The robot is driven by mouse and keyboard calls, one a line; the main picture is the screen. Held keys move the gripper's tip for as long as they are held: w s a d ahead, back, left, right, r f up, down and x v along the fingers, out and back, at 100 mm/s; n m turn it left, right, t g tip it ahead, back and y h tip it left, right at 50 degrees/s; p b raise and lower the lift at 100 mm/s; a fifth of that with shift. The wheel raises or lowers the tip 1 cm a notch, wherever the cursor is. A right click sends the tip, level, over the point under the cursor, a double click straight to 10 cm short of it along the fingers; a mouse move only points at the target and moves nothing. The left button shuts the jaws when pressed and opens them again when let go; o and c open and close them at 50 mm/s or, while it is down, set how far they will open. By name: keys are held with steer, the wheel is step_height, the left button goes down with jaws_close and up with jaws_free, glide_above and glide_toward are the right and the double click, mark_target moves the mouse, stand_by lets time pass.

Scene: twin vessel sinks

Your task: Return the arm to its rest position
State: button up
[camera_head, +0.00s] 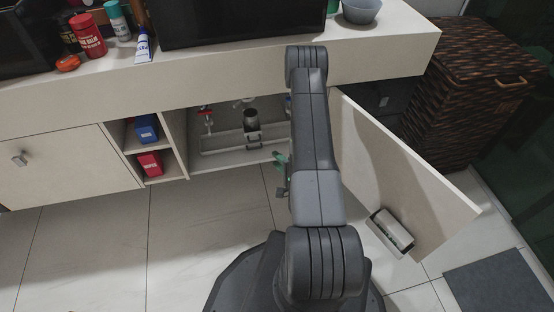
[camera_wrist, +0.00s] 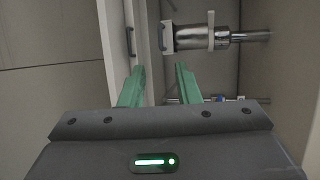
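My arm reaches forward from my base across the middle of the head view, toward the open cabinet under the counter. My gripper (camera_head: 281,160) shows only in part there, as green fingers beside the arm at the cabinet opening; the arm hides the rest. In the wrist view my gripper (camera_wrist: 158,70) has its two green fingers apart, with nothing seen between them. Beyond the fingers is the cabinet interior, with a metal drain pipe (camera_wrist: 203,38) at upper right.
The cabinet door (camera_head: 390,160) stands open to the right of my arm, with a small bin (camera_head: 392,233) near its lower edge. A wicker basket (camera_head: 472,92) stands farther right. The counter (camera_head: 225,72) runs above the opening. The floor (camera_head: 185,250) at left is clear.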

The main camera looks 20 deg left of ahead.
steer(key=b+x, duration=0.3)
steer(key=x, duration=1.1)
steer(key=shift+s, duration=0.1)
steer(key=shift+w+a, duration=0.2)
steer(key=shift+w, duration=0.1)
